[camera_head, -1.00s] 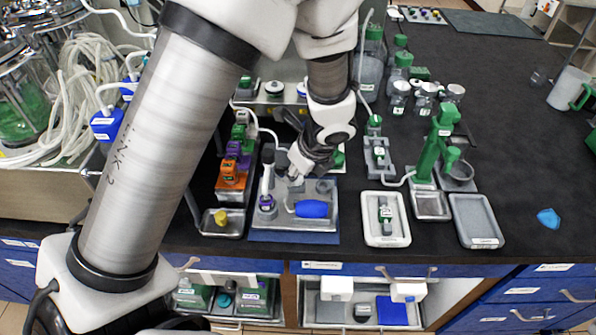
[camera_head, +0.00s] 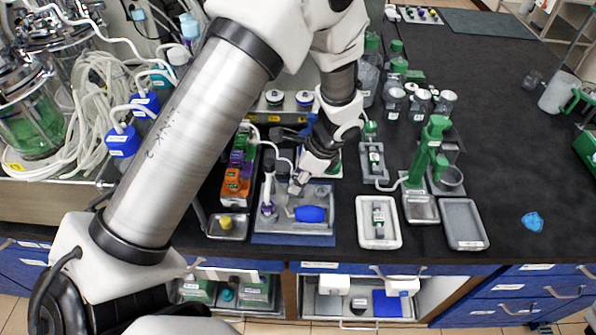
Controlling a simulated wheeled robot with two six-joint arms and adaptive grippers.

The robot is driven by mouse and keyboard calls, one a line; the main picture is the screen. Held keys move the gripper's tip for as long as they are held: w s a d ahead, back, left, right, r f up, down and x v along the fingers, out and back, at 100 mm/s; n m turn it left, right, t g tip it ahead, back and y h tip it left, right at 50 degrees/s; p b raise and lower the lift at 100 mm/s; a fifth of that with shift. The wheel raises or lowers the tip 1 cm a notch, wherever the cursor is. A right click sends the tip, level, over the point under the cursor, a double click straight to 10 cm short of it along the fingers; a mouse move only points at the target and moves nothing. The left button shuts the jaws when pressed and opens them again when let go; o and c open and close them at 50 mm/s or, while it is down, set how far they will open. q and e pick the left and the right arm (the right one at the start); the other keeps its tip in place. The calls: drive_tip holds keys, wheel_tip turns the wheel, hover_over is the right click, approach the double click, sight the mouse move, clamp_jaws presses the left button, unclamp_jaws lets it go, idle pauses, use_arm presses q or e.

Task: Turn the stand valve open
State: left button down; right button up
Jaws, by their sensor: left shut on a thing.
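My left gripper (camera_head: 296,187) reaches down from above over a grey and blue tray stand (camera_head: 290,239). Its fingers are shut on a small grey part at the back middle of this stand, which looks like the stand valve; the fingers and wrist hide most of it, so its handle angle cannot be told. A blue rounded piece (camera_head: 311,213) lies on the stand just in front of the gripper. A slim upright grey piece with a purple base (camera_head: 267,208) stands at the stand's left. My right gripper is not in view.
Left of the stand is a rack of orange and purple blocks (camera_head: 236,180) and a small tray with a yellow piece (camera_head: 227,226). To the right are a white tray (camera_head: 378,240), a tall green stand (camera_head: 428,150) and a grey tray (camera_head: 464,224). The bench's right is mostly clear.

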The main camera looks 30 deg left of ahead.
use_arm(q)
drive_tip(key=n+g+p, duration=0.1)
drive_tip(key=n, duration=0.1)
drive_tip(key=n+h+p, duration=0.1)
drive_tip(key=n, duration=0.2)
drive_tip(key=shift+a+n+g+p, duration=0.1)
drive_tip(key=shift+n+g+p, duration=0.2)
drive_tip(key=shift+g+p, duration=0.1)
drive_tip(key=n+h, duration=0.1)
drive_tip(key=n, duration=0.1)
drive_tip(key=n+p, duration=0.1)
drive_tip(key=n, duration=0.1)
drive_tip(key=shift+w+a+n+g+h, duration=0.1)
drive_tip(key=shift+n+g+h, duration=0.2)
drive_tip(key=shift+g+h, duration=0.1)
drive_tip(key=c, duration=0.8)
unclamp_jaws()
drive_tip(key=v, duration=1.2)
drive_tip(key=shift+a, duration=0.1)
